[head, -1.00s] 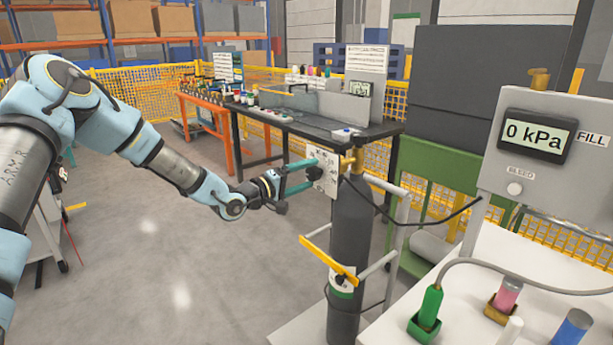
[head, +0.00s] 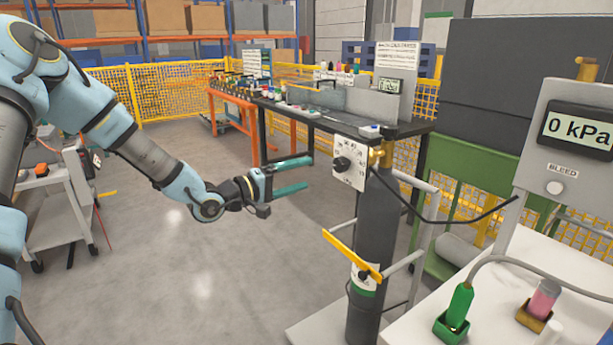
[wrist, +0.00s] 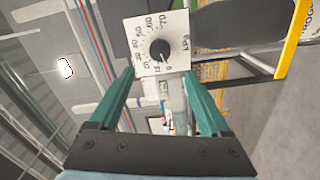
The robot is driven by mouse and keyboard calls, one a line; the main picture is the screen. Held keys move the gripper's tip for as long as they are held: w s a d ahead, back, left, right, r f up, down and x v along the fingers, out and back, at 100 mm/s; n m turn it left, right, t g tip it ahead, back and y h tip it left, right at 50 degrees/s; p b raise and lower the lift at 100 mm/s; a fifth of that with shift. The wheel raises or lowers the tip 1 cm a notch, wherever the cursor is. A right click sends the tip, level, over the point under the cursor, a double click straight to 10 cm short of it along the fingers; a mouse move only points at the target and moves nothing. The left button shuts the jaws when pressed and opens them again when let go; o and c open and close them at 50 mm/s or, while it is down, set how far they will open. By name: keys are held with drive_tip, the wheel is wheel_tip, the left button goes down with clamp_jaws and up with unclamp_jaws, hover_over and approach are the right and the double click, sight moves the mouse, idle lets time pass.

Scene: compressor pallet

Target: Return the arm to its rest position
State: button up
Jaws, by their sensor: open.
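My gripper (head: 308,174) has two teal fingers and is open and empty in the head view. Its fingertips are to the left of the white dial plate (head: 345,178) with a black knob (head: 341,164); a gap of floor shows between them. In the wrist view my gripper (wrist: 160,95) has its fingers spread apart, with the dial plate (wrist: 152,32) and its black knob (wrist: 160,50) ahead. The plate is marked in kPa. My arm reaches in from the left, bent down toward the plate.
A dark gas cylinder (head: 374,230) stands upright on a cart below the plate, with a yellow bar (head: 352,256) across it. A panel (head: 575,150) reading 0 kPa stands at right above a white table (head: 540,262). A grey trolley (head: 60,215) is at left. The floor between is clear.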

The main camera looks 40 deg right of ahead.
idle(0.4)
drive_tip(key=w+a+f+t+y, duration=0.2)
drive_tip(key=w+a+f+y, duration=0.15)
drive_tip(key=a, duration=0.45)
drive_tip(key=w+a+f+t+y, duration=0.25)
drive_tip(key=a+y, duration=0.25)
drive_tip(key=a, duration=0.4)
drive_tip(key=w+a+f+t+y, duration=0.15)
drive_tip(key=w+a+y, duration=0.25)
drive_tip(key=a, duration=0.4)
drive_tip(key=s+a+r+g+y, duration=0.1)
drive_tip(key=s+a, duration=0.3)
drive_tip(key=a, duration=0.3)
drive_tip(key=s+a+r+n+g+y, duration=0.1)
drive_tip(key=s+a+r+y, duration=0.1)
drive_tip(key=s+a, duration=0.3)
drive_tip(key=s+a+r+n+g+y, duration=0.1)
drive_tip(key=s+a, duration=0.3)
drive_tip(key=a, duration=0.6)
drive_tip(key=shift+s+a+r+y, duration=0.25)
drive_tip(key=shift+r+y, duration=0.15)
drive_tip(key=shift+y, duration=0.25)
drive_tip(key=shift+c, duration=0.3)
